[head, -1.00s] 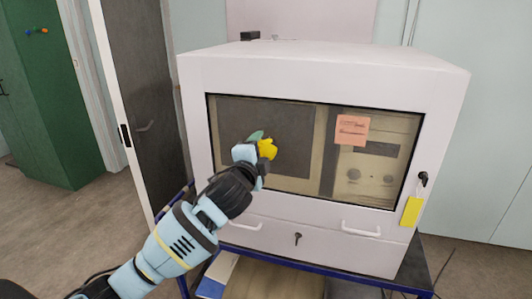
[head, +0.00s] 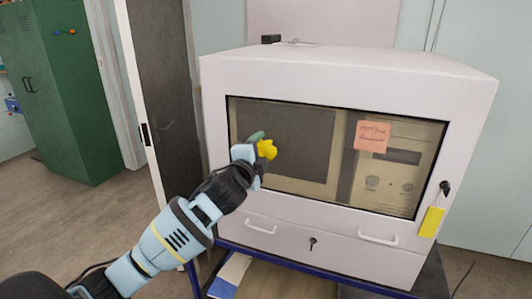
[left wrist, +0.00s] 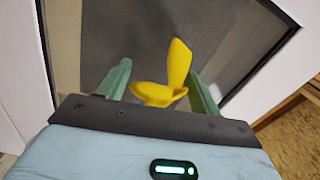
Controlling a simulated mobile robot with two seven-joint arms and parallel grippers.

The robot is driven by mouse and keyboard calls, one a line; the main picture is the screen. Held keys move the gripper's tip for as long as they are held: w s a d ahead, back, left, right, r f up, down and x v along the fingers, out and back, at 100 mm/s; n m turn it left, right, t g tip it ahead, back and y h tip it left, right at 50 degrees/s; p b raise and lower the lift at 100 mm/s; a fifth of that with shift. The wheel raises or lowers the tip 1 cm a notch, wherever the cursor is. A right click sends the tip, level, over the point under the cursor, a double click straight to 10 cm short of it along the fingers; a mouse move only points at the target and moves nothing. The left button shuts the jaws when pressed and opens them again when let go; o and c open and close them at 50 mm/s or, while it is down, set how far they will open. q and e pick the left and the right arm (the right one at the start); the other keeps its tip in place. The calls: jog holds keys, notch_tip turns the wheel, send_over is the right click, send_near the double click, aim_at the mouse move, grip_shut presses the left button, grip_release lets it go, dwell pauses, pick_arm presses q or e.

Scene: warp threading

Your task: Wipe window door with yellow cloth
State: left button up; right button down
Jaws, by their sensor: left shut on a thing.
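A white cabinet (head: 330,75) has a window door (head: 290,145) with dark glass in a white frame. The glass also shows in the left wrist view (left wrist: 140,35). My left gripper (head: 258,148) is in front of the left part of the glass. It is shut on a yellow cloth (head: 267,149), which shows between the green fingers in the left wrist view (left wrist: 170,85). The cloth is close to the glass; I cannot tell whether it touches. My right gripper is not in view.
A pink note (head: 372,137) is on the window's right part. A key with a yellow tag (head: 431,222) hangs at the door's right edge. Drawer handles (head: 378,238) stick out below. A green locker (head: 65,90) stands at the far left.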

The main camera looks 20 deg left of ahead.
pick_arm(q)
jog(key=s, duration=0.6)
jog(key=shift+d, duration=0.25)
dwell(0.3)
jog(key=shift+s, duration=0.1)
jog(key=shift+s, duration=1.4)
jog(key=shift+d, duration=0.1)
